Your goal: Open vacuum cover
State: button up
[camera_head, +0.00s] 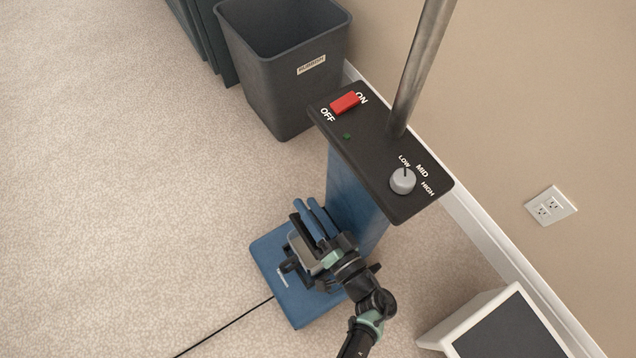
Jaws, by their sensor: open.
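The vacuum is a blue upright unit with a blue body (352,205) and a wider blue base (268,248) on the carpet. A black control panel (372,150) caps it, with a red ON/OFF switch, a small green light and a grey LOW/MID/HIGH knob. My gripper (308,215) is open in front of the body and above the base, with its fingers pointing up and left in the picture. My gripper and wrist hide much of the lower front, so I cannot make out the cover's edges or whether the fingers touch it.
A dark rubbish bin (284,80) stands behind the vacuum by the wall. A metal pole (420,65) rises from the panel. A white-framed dark panel (510,335) is at lower right. A black cord (225,328) runs lower left. Open carpet lies left.

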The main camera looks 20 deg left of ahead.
jog(key=v, duration=1.3)
jog(key=shift+p, duration=0.4)
jog(key=shift+c, duration=0.3)
